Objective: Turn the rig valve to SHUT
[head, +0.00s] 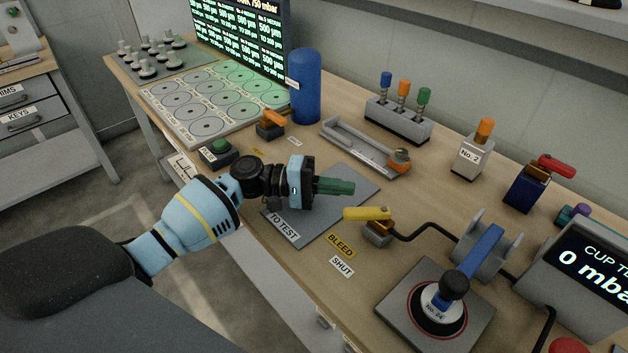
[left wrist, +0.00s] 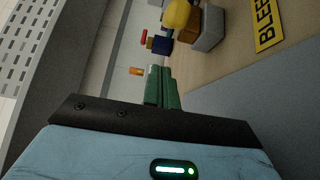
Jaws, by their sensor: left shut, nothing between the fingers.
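The rig valve's yellow lever (head: 367,213) sits on a brass and grey body (head: 378,232), with a black hose running off to the right. The lever's free end points left in the head view. The yellow BLEED label (head: 341,245) and the white SHUT label (head: 342,267) lie in front of it on the bench. My left gripper (head: 338,186) has its green fingers shut and empty, just left of and beyond the lever's end, apart from it. In the left wrist view, the fingers (left wrist: 161,90) show below the yellow lever (left wrist: 182,14) and beside the BLEED label (left wrist: 266,24). My right gripper is not in view.
A grey TO TEST mat (head: 350,205) lies under the left gripper. A cup stand with a blue lever (head: 480,250) and a pressure display (head: 590,270) stand at the right.

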